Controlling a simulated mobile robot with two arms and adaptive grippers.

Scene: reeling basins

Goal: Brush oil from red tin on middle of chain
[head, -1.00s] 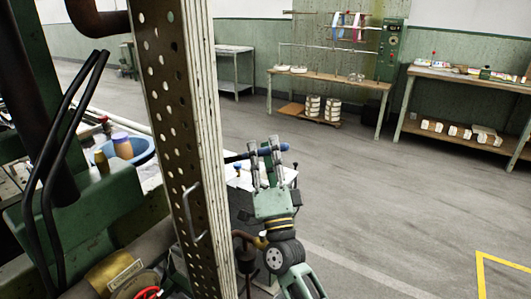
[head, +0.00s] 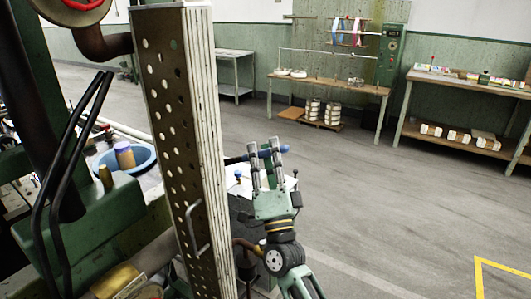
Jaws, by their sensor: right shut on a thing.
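My right gripper (head: 266,163) is right of the tall perforated panel, its fingers pointing up. It is shut on a dark rod with a blue end (head: 285,149), which lies roughly level across the fingers. The rod's left end passes behind the panel, so I cannot tell whether it is the brush. My left gripper is not in view. I cannot make out the red tin or the chain.
The perforated panel (head: 172,120) with a handle stands close in front and hides much. Green machinery (head: 85,220) and a blue basin (head: 145,155) are at left. Workbenches (head: 335,84) line the far wall. The grey floor at right is clear.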

